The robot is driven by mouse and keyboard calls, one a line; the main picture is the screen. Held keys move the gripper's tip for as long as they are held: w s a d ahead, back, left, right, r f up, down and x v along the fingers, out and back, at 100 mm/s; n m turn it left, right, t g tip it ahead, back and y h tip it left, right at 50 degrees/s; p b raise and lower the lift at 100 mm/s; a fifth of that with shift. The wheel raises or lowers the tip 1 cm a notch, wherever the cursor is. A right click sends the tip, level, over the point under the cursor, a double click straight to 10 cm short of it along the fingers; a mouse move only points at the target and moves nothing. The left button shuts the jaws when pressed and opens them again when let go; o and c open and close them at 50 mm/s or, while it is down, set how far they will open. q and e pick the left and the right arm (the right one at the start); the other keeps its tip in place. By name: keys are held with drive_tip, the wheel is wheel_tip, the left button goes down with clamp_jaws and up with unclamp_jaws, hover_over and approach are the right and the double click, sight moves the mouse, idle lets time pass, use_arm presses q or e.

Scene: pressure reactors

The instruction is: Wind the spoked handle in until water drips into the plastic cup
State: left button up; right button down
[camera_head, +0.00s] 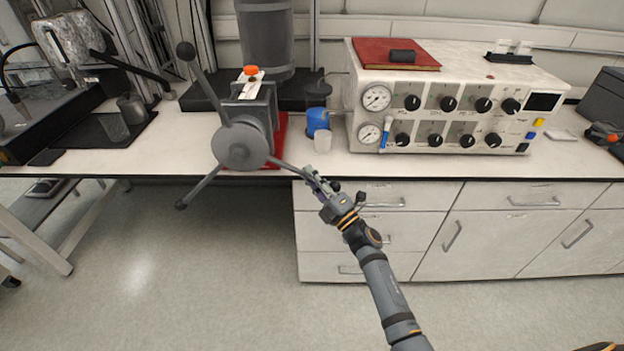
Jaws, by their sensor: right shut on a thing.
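The spoked handle (240,147) is a grey round hub with three long spokes, on the front of the press on the bench. One spoke points up and left to a dark ball knob, one points down and left, and one points down and right. My right gripper (318,184) is shut on the end of the lower right spoke, in front of the bench edge. The small translucent plastic cup (322,141) stands on the bench right of the hub, just in front of a blue container (317,121). I cannot make out any water. My left gripper is out of view.
A white control box (455,110) with gauges and knobs stands right of the cup, with a red book (396,54) on top. A grey cylinder vessel (266,40) rises behind the handle. Drawers (380,230) lie below the bench; open floor is at the lower left.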

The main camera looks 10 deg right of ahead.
drive_tip(key=shift+f, duration=0.1)
drive_tip(key=c, duration=1.3)
unclamp_jaws()
drive_tip(key=shift+c, duration=0.2)
drive_tip(key=v, duration=1.2)
drive_tip(key=shift+d, duration=0.1)
